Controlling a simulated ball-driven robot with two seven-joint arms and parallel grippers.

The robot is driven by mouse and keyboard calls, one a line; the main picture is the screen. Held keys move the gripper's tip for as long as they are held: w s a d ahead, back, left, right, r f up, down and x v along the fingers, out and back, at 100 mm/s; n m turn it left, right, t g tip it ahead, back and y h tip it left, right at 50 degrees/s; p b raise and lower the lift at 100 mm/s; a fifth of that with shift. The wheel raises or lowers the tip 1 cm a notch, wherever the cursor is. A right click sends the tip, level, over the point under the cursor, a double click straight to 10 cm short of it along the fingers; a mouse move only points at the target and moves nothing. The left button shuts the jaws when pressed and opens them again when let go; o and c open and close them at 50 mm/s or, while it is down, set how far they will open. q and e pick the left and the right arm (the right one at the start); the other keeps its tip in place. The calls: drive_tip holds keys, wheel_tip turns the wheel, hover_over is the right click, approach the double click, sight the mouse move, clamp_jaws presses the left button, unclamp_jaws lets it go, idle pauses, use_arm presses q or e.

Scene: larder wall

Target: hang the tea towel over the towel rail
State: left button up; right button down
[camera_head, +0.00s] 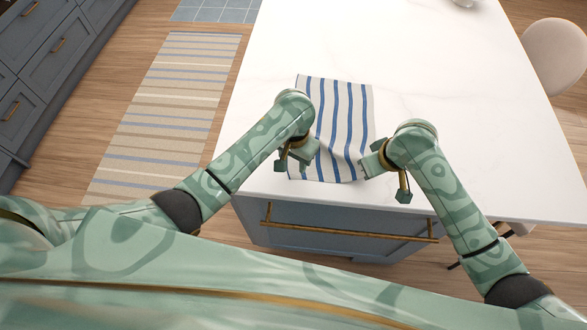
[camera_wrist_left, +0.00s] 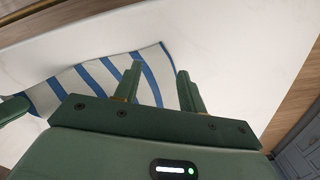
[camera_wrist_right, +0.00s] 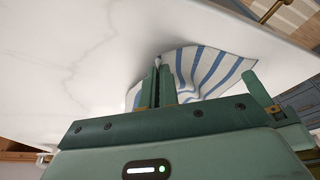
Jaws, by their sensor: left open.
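The white and blue striped tea towel (camera_head: 342,125) lies on the white worktop, its near edge close to the counter's front edge. The brass towel rail (camera_head: 345,231) runs along the blue-grey island front below; nothing hangs on it. My left gripper (camera_head: 298,157) is at the towel's near left. In the left wrist view, its fingers (camera_wrist_left: 160,75) are apart, with the towel's edge showing between and beyond them. My right gripper (camera_head: 373,163) is at the towel's near right edge. In the right wrist view, its fingers (camera_wrist_right: 160,80) are close together with towel pinched and bunched between them.
The worktop (camera_head: 440,90) is clear to the right of the towel. A pale round stool (camera_head: 553,57) stands at the right and a bowl (camera_head: 465,3) at the far edge. A striped rug (camera_head: 165,110) and dark drawers (camera_head: 45,70) are at the left.

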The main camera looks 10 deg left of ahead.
use_arm(q)
drive_tip(key=shift+f, duration=1.25)
clamp_jaws()
drive_tip(key=shift+r, duration=2.5)
